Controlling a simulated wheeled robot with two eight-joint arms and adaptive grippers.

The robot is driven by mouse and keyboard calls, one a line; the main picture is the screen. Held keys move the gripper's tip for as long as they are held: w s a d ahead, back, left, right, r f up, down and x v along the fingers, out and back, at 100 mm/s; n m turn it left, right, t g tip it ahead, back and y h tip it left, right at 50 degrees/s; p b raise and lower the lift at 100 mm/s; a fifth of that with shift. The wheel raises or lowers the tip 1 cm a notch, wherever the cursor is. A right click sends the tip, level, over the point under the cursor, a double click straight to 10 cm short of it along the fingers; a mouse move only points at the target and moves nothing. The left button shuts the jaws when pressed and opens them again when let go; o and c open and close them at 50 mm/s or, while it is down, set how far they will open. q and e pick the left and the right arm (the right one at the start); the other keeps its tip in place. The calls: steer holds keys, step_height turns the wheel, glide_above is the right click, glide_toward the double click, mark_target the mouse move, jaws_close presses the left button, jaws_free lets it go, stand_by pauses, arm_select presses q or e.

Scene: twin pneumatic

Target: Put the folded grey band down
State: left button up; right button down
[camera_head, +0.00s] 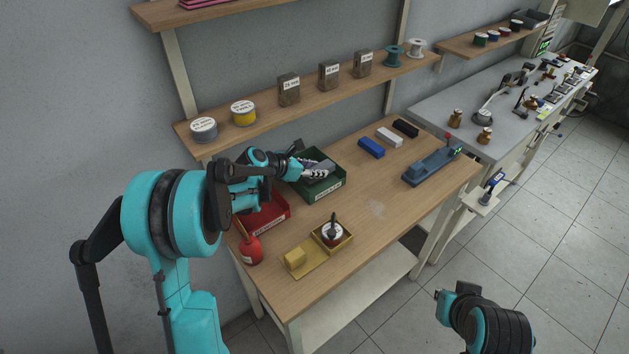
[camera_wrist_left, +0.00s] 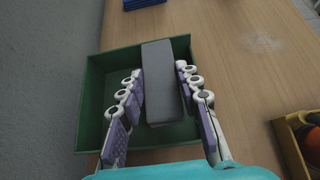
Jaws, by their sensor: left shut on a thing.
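The folded grey band (camera_wrist_left: 160,85) is a long grey block in the left wrist view, between the two fingers of my left gripper (camera_wrist_left: 161,95). My left gripper (camera_head: 318,172) is shut on it. The band is over or inside the green bin (camera_wrist_left: 92,105); I cannot tell whether it touches the bottom. In the head view the green bin (camera_head: 322,191) stands on the wooden bench, and the gripper partly hides the band there. My right arm shows at the bottom right of the head view, but its fingers cannot be made out clearly.
A red bin (camera_head: 270,216) stands beside the green bin, with a red bottle (camera_head: 251,250) in front. A yellow tray (camera_head: 305,262) is on the near bench. Blue (camera_head: 371,147), white (camera_head: 389,137) and black (camera_head: 405,128) blocks lie behind. The bench's middle is clear.

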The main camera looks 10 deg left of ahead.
mark_target(314, 186)
arm_select(q)
steer(key=shift+w+a+f+b, duration=0.15)
steer(key=shift+f+b, duration=0.9)
steer(key=shift+f, duration=1.2)
steer(key=shift+f, duration=0.2)
steer(key=o, duration=1.2)
steer(key=shift+o, duration=0.2)
steer(key=shift+r, duration=0.15)
steer(key=shift+a+r, duration=0.15)
steer(key=shift+r, duration=0.1)
steer(key=p+v, duration=0.3)
steer(key=v, duration=0.8)
steer(key=shift+s+r, duration=0.15)
steer(key=shift+s, duration=0.25)
